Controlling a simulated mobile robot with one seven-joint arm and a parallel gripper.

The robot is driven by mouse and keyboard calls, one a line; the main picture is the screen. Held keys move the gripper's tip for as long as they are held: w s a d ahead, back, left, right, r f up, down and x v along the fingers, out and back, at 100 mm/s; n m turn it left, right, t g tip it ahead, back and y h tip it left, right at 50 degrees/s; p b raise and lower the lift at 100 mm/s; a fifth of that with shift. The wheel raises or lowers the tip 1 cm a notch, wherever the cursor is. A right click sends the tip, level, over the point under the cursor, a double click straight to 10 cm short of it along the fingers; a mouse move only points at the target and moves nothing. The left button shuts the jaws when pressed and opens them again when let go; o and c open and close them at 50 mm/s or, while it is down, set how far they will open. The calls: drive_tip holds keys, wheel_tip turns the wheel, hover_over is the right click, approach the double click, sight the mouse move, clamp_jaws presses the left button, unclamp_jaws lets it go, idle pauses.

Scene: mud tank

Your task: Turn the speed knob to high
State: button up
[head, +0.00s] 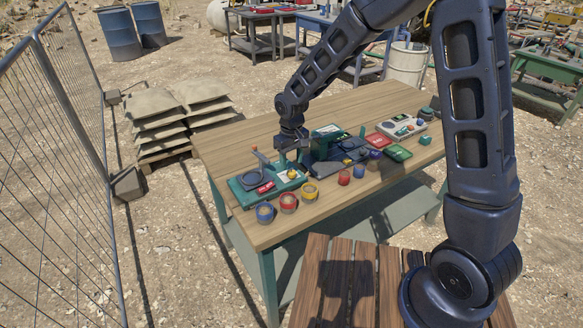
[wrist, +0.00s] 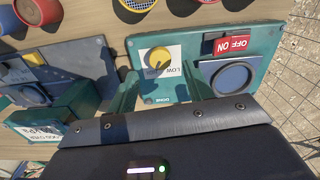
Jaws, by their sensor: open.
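The yellow speed knob (wrist: 160,56) sits on a white label on a teal panel (wrist: 142,36) in the wrist view. "LOW" shows on the label, but the knob's setting is too small to tell. In the head view the knob (head: 292,174) is at the right end of the teal unit. My gripper (wrist: 160,84) is open, its two teal fingers apart and pointing at the panel. The knob appears between and beyond the fingertips, not visibly gripped. My gripper (head: 292,153) is just behind the knob in the head view.
The unit stands on a wooden workbench (head: 233,137). Blue (head: 265,212), red (head: 288,203) and yellow (head: 309,192) round containers line its front edge. A dark device (head: 335,165) stands close to the right. The bench's back left is clear.

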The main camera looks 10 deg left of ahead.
sight(293, 172)
wheel_tip(293, 172, up, 7)
drive_tip(key=shift+f, duration=0.2)
idle(0.3)
drive_tip(key=w+d+r+m+t, duration=0.1)
drive_tip(key=d+r+m, duration=0.1)
drive_tip(key=d+r, duration=0.5)
drive_tip(key=w+d+r+m, duration=0.1)
drive_tip(key=d+r, duration=0.2)
drive_tip(key=d, duration=0.8)
drive_tip(key=d+r+m+t, duration=0.1)
drive_tip(key=d+r+m, duration=0.1)
drive_tip(key=d+r, duration=0.45)
drive_tip(key=s+d+r+m+t, duration=0.1)
drive_tip(key=s+d+m, duration=0.1)
drive_tip(key=s+d, duration=0.4)
drive_tip(key=s+d+r+m+t, duration=0.1)
drive_tip(key=s+d+m, duration=0.2)
drive_tip(key=s+d, duration=0.4)
drive_tip(key=d, duration=0.8)
drive_tip(key=shift+s+d+t, duration=0.15)
drive_tip(key=shift+d+t, duration=0.05)
drive_tip(key=shift+t, duration=0.1)
drive_tip(key=shift+r, duration=0.1)
